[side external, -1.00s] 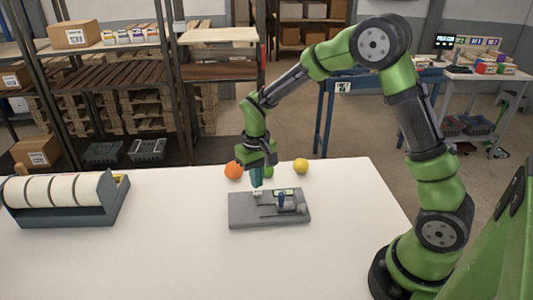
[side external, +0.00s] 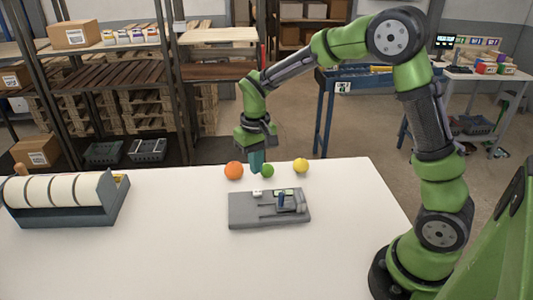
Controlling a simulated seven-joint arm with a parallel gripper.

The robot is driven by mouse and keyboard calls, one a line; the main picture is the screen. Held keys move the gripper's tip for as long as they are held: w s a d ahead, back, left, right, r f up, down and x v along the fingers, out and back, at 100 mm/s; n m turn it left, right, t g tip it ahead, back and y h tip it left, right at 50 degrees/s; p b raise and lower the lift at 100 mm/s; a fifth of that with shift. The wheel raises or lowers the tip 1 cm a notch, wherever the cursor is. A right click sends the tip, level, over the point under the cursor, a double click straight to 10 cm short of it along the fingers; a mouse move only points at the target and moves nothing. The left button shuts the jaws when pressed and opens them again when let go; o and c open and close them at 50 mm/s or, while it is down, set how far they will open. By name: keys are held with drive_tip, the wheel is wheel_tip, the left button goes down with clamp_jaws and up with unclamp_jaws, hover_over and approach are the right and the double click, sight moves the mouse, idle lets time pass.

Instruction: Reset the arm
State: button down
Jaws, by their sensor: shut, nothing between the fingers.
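My gripper (side external: 257,168) is shut and empty, pointing down above the white table. It is above and behind the grey device (side external: 242,210), apart from it. The device is a flat grey plate with a blue upright part (side external: 281,199) and a small light block (side external: 257,193) on it. My green arm reaches in from the right.
An orange fruit (side external: 234,170), a green fruit (side external: 268,171) and a yellow fruit (side external: 301,165) lie near the table's back edge, close to my gripper. A tape dispenser (side external: 91,215) with white rolls stands at left. The front of the table (side external: 200,265) is clear.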

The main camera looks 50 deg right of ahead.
drive_tip(key=s+a+r+t+y, duration=0.1)
drive_tip(key=s+r+t, duration=0.2)
drive_tip(key=s+r, duration=0.4)
drive_tip(key=s+a+r+m+t+y, duration=0.1)
drive_tip(key=s+r+t, duration=0.3)
drive_tip(key=s, duration=0.7)
wheel_tip(320, 180, up, 3)
drive_tip(key=shift+s+a+f, duration=0.1)
drive_tip(key=shift+s+a, duration=0.25)
drive_tip(key=shift+a, duration=0.1)
drive_tip(key=c, duration=1.8)
unclamp_jaws()
